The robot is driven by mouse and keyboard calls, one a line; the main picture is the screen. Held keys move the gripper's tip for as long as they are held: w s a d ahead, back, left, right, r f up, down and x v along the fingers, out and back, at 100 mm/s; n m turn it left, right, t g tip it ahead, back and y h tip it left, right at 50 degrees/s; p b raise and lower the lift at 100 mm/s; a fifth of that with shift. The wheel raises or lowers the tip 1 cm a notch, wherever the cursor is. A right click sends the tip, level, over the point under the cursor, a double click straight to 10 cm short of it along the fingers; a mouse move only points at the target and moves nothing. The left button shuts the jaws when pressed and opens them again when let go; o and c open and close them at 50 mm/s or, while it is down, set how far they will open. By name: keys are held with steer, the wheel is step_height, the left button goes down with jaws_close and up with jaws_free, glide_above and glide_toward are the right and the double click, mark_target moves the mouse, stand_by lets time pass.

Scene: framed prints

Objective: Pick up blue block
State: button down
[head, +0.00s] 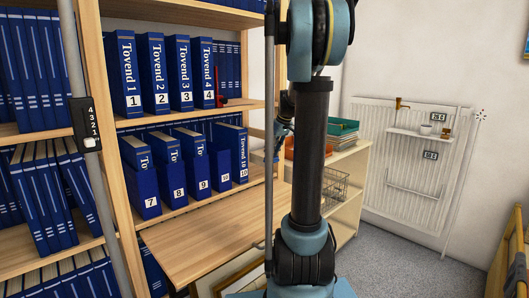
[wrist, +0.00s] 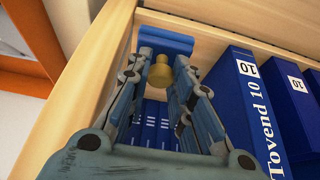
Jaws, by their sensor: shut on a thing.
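The blue block (wrist: 165,39) shows at the top of the wrist view, at the far ends of my fingers. My gripper (wrist: 166,52) is shut on it, with the fingers spread about the block's width. A brass-coloured rounded piece (wrist: 160,73) shows between the fingers, nearer the palm. In the head view my gripper (head: 284,127) is small and mostly hidden behind my own arm, beside the right end of the bookcase. I cannot make out the block there.
Blue binders stand on the shelves, with Tovend 10 (head: 233,154) at the right end of the middle row; it is close right of my gripper in the wrist view (wrist: 248,105). The bookcase's wooden side (wrist: 88,75) is close on the left. A low cabinet (head: 345,185) stands right.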

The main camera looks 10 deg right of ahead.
steer(key=s+d, duration=0.7)
steer(key=s, duration=0.4)
steer(key=shift+d, duration=0.15)
steer(key=c, duration=2)
jaws_free()
steer(key=c, duration=0.4)
